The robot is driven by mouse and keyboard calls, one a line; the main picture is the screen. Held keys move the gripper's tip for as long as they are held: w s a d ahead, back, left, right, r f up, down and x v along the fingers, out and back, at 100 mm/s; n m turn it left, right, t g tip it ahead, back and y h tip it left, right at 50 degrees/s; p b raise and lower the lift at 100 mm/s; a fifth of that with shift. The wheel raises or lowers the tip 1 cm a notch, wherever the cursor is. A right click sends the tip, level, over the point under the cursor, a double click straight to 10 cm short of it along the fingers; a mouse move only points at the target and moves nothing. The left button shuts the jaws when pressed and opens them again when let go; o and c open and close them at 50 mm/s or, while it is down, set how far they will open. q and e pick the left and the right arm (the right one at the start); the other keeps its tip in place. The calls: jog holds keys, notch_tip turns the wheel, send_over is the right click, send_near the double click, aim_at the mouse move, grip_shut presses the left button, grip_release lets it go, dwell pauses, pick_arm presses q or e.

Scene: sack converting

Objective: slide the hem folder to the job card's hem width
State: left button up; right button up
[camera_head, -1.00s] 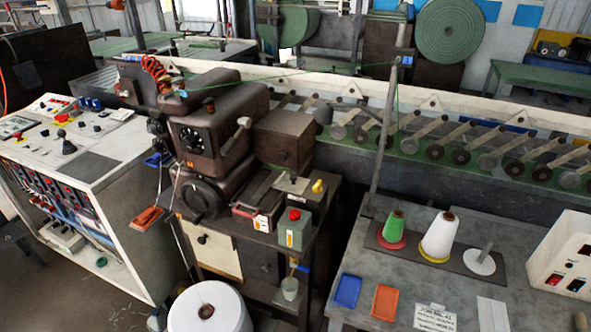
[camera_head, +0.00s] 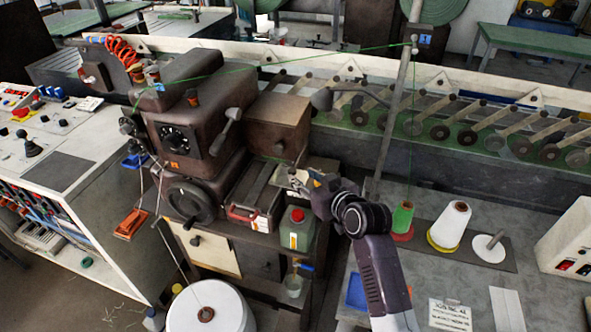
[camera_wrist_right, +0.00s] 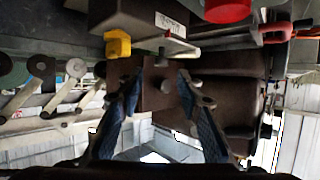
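What looks like the hem folder, a pale metal plate (camera_head: 283,177), sits on the bench beside the dark sewing machine, partly hidden by my right gripper. My right gripper (camera_head: 306,182) is over the plate's right end; in the wrist view its blue-padded fingers (camera_wrist_right: 163,100) are apart with nothing between them. A yellow knob (camera_wrist_right: 117,43) shows beyond the fingers in the wrist view; in the head view it is hidden behind the gripper. The job card (camera_head: 449,314) lies on the grey table at lower right, its writing too small to read. My left gripper is out of view.
A green bottle with a red cap (camera_head: 297,230) stands close below my right gripper. Green (camera_head: 403,218) and white (camera_head: 449,225) thread cones stand right of my arm. A thin pole (camera_head: 398,110) rises behind it. A white roll (camera_head: 208,308) stands in front.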

aim_at(290, 171)
jog(key=x, duration=0.3)
jog(key=shift+a, duration=0.25)
jog(key=x, duration=0.2)
jog(key=shift+w+f+p, duration=0.25)
jog(key=shift+w+p, duration=0.05)
jog(key=shift+w+a, duration=0.1)
jog(key=shift+c, duration=1.2)
grip_shut()
jog(key=shift+a, duration=0.35)
jog(key=shift+w+a+f, duration=0.1)
jog(key=shift+w+a, duration=0.15)
jog(key=shift+a, duration=0.25)
jog(key=shift+c, duration=0.4)
grip_release()
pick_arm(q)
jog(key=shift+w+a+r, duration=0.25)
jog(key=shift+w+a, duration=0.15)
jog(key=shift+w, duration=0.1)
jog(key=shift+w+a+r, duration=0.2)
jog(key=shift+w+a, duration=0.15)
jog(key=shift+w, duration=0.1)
pick_arm(e)
jog(key=o, duration=0.3)
jog(key=shift+d, duration=0.25)
